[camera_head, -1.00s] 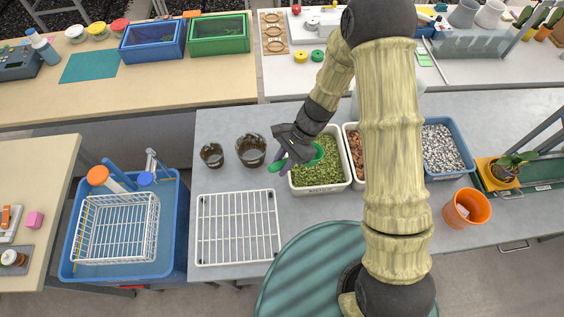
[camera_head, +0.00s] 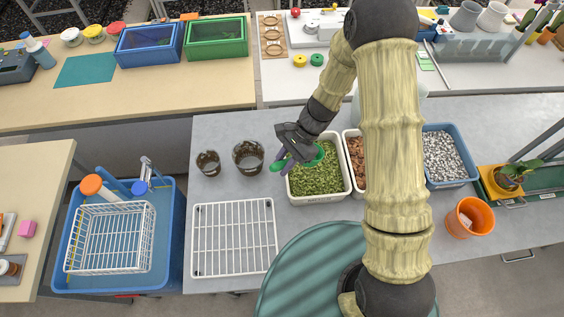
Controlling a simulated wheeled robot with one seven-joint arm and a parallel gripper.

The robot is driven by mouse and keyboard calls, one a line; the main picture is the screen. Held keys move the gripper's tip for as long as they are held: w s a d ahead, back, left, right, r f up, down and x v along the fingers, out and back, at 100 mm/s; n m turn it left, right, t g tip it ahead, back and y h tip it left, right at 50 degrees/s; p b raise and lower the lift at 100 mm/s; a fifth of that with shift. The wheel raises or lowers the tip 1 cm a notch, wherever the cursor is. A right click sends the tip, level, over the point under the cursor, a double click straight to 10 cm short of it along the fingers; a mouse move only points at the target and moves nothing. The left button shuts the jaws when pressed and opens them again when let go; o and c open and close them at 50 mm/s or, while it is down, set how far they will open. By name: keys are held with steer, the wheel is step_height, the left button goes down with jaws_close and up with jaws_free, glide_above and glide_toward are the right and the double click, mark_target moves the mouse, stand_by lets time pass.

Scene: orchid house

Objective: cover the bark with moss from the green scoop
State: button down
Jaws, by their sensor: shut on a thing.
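My gripper (camera_head: 286,152) is shut on the green scoop (camera_head: 319,155), at the upper left edge of the white tub of green moss (camera_head: 318,180). The scoop's bowl is over the moss, partly hidden by my gripper; its other green end sticks out to the left. I cannot tell whether the bowl touches the moss or holds any. Brown bark chips (camera_head: 356,158) fill a white tub to the right, partly hidden behind my arm. Two dark see-through pots, a small one (camera_head: 208,163) and a larger one (camera_head: 249,157), stand left of the moss; their contents are unclear.
A white wire rack (camera_head: 234,238) lies in front of the pots. A blue tub of grey-white granules (camera_head: 446,155), an orange pot (camera_head: 470,217) and a plant in a yellow holder (camera_head: 506,180) are at right. A blue basin with a wire basket (camera_head: 111,236) is at left.

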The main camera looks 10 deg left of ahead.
steer(key=shift+g+y, duration=0.7)
steer(key=f+b, duration=0.1)
steer(key=f, duration=0.1)
steer(key=w+d+f+b, duration=0.1)
steer(key=f+b, duration=0.2)
steer(key=f, duration=0.1)
steer(key=shift+w+d+f+b, duration=0.1)
steer(key=shift+w+d+b, duration=0.15)
steer(key=shift+w+b, duration=0.05)
steer(key=shift+w+d+f+t+h+b, duration=0.5)
steer(key=shift+w+d+f+b, duration=0.4)
steer(key=shift+w+d+f, duration=0.75)
steer(key=s+a+r+t+h+p, duration=0.3)
steer(key=s+a+r+p, duration=0.1)
steer(key=r+p, duration=0.1)
steer(key=shift+s+r+t+p, duration=0.15)
steer(key=shift+r+t+p, duration=0.15)
steer(key=shift+r+p, duration=0.1)
steer(key=shift+a, duration=0.1)
